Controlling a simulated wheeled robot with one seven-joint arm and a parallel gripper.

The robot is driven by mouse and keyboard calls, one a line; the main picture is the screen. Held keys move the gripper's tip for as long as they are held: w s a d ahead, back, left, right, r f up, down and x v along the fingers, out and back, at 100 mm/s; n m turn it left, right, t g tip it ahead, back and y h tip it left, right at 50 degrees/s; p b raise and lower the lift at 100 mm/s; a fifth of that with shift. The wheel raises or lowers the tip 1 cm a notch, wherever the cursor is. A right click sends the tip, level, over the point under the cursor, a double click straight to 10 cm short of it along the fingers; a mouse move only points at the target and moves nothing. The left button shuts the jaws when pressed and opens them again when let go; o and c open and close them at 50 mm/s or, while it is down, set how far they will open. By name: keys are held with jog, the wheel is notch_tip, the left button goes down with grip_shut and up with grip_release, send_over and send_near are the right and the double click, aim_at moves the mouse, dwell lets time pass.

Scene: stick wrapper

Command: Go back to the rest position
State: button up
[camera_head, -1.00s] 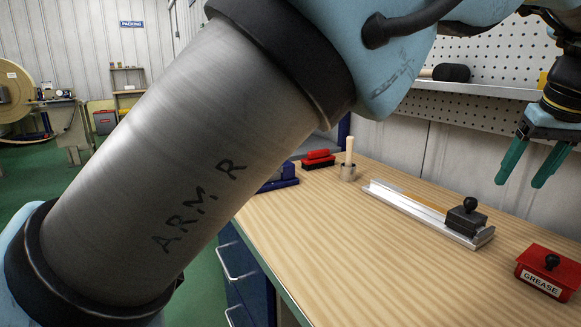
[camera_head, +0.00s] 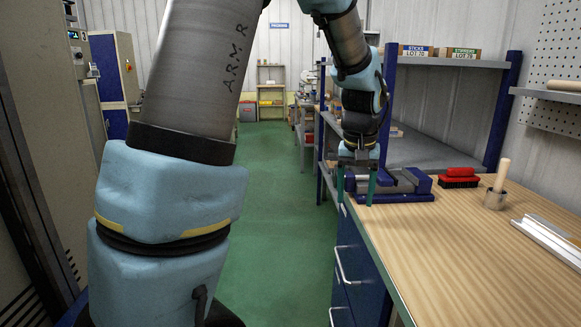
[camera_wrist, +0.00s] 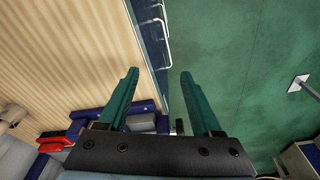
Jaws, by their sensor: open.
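My gripper (camera_head: 355,187) hangs pointing down at the left edge of the wooden bench, in front of a blue and grey vise in the head view. Its two green fingers are apart with nothing between them. In the wrist view my gripper (camera_wrist: 158,78) also shows open and empty, above the bench edge, the drawer fronts and the green floor. My arm reaches up and over from the left of the head view.
A shelf with boxes (camera_head: 417,50) stands behind. The green floor (camera_head: 277,200) is clear along the aisle.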

jog(key=s+a+f+n, duration=0.1)
jog(key=s+a, duration=0.1)
jog(key=a, duration=0.6)
jog(key=s+a+f, duration=0.2)
jog(key=s+a, duration=0.1)
jog(key=a, duration=0.5)
jog(key=s+a+f+n, duration=0.1)
jog(key=s+a+f, duration=0.1)
jog(key=a, duration=0.5)
jog(key=shift+s+a+f+n, duration=0.15)
jog(key=shift+s+a+n, duration=0.2)
jog(key=shift+s, duration=0.35)
